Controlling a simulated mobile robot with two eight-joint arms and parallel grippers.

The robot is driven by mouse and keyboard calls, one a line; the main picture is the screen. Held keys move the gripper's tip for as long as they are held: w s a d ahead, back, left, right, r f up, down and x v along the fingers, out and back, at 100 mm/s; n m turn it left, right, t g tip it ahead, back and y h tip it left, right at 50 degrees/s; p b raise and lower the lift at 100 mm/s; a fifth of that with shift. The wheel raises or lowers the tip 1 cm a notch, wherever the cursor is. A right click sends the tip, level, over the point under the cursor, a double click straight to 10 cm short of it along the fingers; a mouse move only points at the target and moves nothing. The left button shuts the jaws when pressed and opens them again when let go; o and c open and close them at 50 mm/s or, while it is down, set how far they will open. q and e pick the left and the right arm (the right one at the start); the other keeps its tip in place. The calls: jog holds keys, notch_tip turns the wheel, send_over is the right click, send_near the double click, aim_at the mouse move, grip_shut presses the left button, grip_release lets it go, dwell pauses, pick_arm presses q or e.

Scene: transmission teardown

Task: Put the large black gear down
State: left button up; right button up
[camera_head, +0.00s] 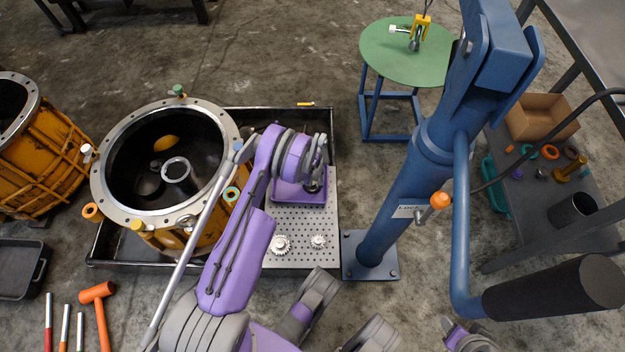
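My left arm reaches up from the bottom, and its wrist bends down over a purple tray (287,198) on the perforated metal plate. My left gripper (315,186) points down at the tray's right part and is mostly hidden by its own wrist. A small dark shape shows at its fingertips. I cannot tell whether this is the large black gear or part of the gripper. No large black gear stands out clearly elsewhere. Grey and purple links of mine show along the bottom, but I cannot make out my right gripper.
Two silver gears (280,244) lie on the perforated plate (300,222). A large open housing (101,190) stands left in the black drip tray (334,130). A blue crane (400,200) stands right of it. A green round stool (385,60) is behind. A grey bench (540,205) holds small parts.

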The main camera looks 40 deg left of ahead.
pick_arm(q)
jog(key=shift+r, duration=0.15)
notch_tip(320, 180, up, 12)
jog(key=p, duration=0.3)
jog(key=s+d+r+m+t, duration=0.15)
jog(key=d+r, duration=0.25)
jog(key=r, duration=0.4)
jog(key=s+d+r+m, duration=0.1)
jog(key=s+d+r, duration=0.2)
jog(key=d+r, duration=0.3)
jog(key=s+d+r+m+t, duration=0.1)
jog(key=s+d+r, duration=0.15)
jog(key=r, duration=0.65)
jog(key=shift+s+d+r+m+t, duration=0.3)
jog(key=shift+s+d+r+m, duration=0.85)
jog(key=shift+s, duration=1.6)
jog(key=shift+s+d+r+m+t, duration=0.15)
jog(key=shift+s+d+r+t, duration=0.45)
jog(key=shift+s+d, duration=1.7)
jog(key=shift+s+d+r+m+t, duration=0.1)
jog(key=shift+s+d+r+m, duration=0.75)
jog(key=shift+s, duration=2.4)
jog(key=shift+r, duration=0.3)
